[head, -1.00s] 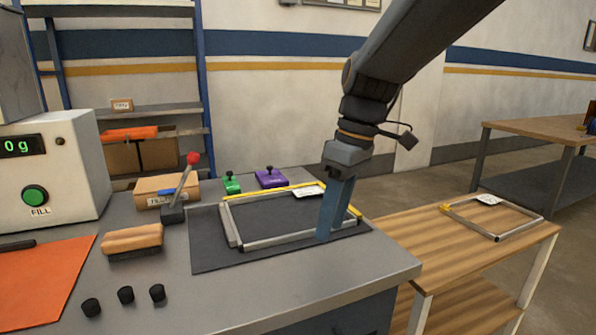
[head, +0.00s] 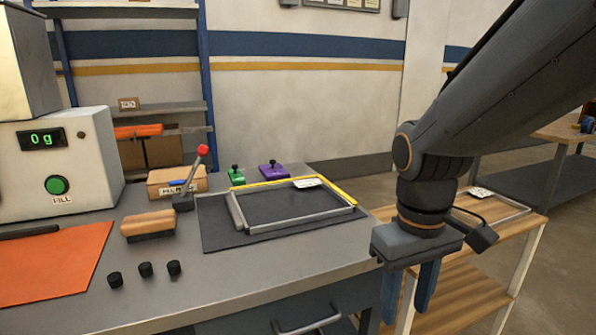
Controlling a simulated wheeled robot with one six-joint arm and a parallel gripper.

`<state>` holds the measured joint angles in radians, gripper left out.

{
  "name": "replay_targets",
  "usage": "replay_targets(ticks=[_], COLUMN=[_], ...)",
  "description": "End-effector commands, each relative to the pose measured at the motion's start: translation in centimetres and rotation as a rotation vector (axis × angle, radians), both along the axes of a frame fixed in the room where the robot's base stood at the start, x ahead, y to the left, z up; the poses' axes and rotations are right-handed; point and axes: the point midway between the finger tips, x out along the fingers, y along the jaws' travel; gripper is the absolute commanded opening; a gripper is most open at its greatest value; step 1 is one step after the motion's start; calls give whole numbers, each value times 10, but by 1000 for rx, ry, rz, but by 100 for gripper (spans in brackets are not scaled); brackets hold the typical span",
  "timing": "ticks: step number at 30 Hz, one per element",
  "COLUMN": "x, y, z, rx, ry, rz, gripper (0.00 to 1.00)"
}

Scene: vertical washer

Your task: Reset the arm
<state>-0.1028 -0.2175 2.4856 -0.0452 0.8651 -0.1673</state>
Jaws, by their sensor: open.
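My gripper (head: 408,295) hangs at the right of the head view, its two blue fingers pointing down and apart with nothing between them. It is off the right front edge of the grey workbench (head: 215,275), in front of the wooden side table (head: 470,285). My arm comes in from the upper right. A frame (head: 300,223) with grey bars and a yellow bar lies on the dark mat (head: 222,240), apart from my gripper. A white label (head: 308,182) is on its far side.
A red-knobbed lever (head: 192,182), a brush (head: 148,226) and several black knobs (head: 146,269) stand on the bench. A fill machine (head: 65,160) is at left. A second frame (head: 495,203) lies on the side table, partly hidden by my arm. A drawer handle (head: 308,321) juts from the bench front.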

Motion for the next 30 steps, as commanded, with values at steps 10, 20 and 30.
replay_targets(ticks=[10, 20, 30], x=[-21, -24, -28], y=[15, 0, -18], z=[-15, 12, 36], rx=[70, 54, 41], ry=[9, 9, 9], rz=[-229, -262, -304], gripper=[40, 40, 40])
